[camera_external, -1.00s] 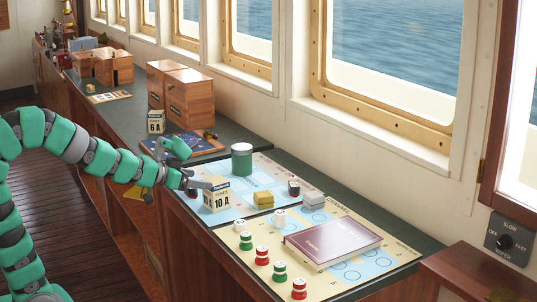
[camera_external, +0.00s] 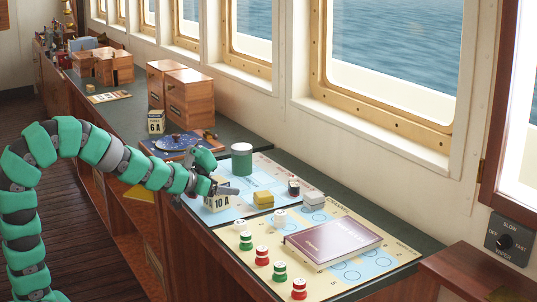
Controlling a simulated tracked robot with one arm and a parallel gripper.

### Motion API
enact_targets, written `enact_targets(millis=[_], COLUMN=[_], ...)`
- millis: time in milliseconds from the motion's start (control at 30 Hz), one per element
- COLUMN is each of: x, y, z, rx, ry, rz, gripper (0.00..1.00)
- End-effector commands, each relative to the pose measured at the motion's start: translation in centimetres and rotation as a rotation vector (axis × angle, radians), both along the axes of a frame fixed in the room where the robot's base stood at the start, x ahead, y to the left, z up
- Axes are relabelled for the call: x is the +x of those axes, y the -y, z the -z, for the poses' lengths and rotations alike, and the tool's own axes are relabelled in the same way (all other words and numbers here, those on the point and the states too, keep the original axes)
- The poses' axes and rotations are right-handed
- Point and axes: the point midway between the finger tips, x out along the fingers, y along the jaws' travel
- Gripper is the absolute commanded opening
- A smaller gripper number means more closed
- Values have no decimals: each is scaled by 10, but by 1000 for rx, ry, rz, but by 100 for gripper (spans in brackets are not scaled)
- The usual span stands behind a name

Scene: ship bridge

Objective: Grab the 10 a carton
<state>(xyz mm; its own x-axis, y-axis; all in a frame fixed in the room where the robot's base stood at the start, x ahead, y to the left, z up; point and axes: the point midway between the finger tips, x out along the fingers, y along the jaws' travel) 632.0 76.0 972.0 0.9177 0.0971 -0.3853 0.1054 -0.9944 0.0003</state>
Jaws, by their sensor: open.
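The 10 A carton (camera_external: 220,204) is a small cream box with dark lettering. It stands on the blue chart mat near the counter's front edge, and its upper part is partly hidden by my gripper. My gripper (camera_external: 228,190) is open, with its fingers at the carton's top. I cannot tell whether the fingers touch it. A similar 6 A carton (camera_external: 156,122) stands farther back on the counter, near the wooden boxes.
A green and white cylinder (camera_external: 242,160) stands behind the carton. Several red, green and white pieces (camera_external: 262,257) stand along the front edge.

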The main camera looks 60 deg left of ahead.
Motion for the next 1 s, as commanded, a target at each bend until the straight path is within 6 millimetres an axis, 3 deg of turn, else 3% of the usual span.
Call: enact_targets(millis=[267,467,500,800,1000], x=[4,3,3,4,4], y=[0,0,0,0,0], z=[0,0,0,-2,-16], rx=[0,0,0,0,1], ry=[1,2,2,3,7], rz=[0,0,0,0,0], gripper=[80,24,22,22,22])
